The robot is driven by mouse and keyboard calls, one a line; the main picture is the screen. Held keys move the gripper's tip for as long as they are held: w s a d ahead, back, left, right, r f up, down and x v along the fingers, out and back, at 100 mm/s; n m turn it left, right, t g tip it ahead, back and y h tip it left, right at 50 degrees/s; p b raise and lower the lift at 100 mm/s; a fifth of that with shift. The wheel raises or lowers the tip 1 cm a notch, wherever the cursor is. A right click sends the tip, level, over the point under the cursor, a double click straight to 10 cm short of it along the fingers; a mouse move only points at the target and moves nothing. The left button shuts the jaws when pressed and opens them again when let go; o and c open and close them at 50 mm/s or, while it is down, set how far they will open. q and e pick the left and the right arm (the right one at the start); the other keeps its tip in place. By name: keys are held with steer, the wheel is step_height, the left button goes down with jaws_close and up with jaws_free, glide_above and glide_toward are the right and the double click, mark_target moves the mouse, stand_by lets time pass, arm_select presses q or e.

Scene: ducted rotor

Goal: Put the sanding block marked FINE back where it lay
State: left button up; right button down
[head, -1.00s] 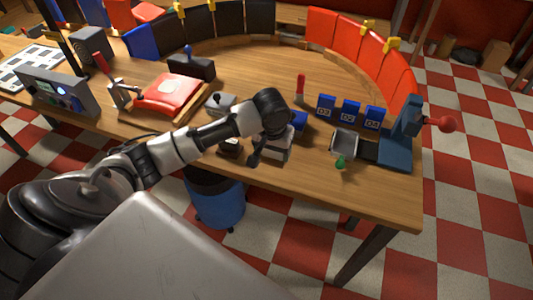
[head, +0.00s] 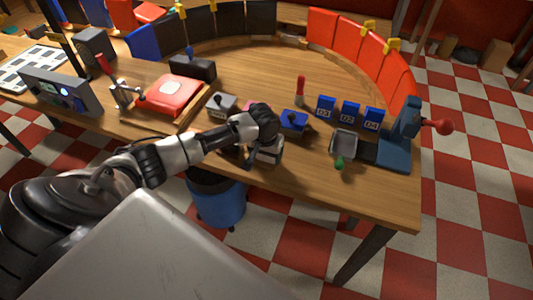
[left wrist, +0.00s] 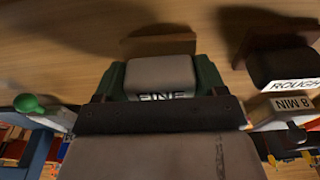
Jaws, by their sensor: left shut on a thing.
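The grey sanding block marked FINE (left wrist: 160,75) is between the green fingers of my left gripper (left wrist: 160,88), its label facing the wrist camera. The gripper is shut on it. In the head view my left gripper (head: 266,150) is over the near part of the wooden table, left of the blue box; the FINE label cannot be read there. A dark block labelled ROUGH (left wrist: 282,66) lies to the right in the left wrist view, apart from the held block. Whether the held block touches the table is unclear. My right gripper is not in view.
A blue box (head: 293,122) and a grey tray with a green handle (head: 343,142) are to the right. A grey switch box (head: 221,105) stands behind my arm. Bare tabletop (head: 310,178) lies along the front edge.

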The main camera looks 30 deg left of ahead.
mark_target(265, 164)
arm_select(q)
steer(key=shift+f, duration=0.15)
steer(key=o, duration=0.9)
step_height(265, 164, up, 12)
steer(key=s, duration=0.1)
steer(key=shift+s+d+b, duration=0.2)
steer(key=shift+s+b, duration=0.15)
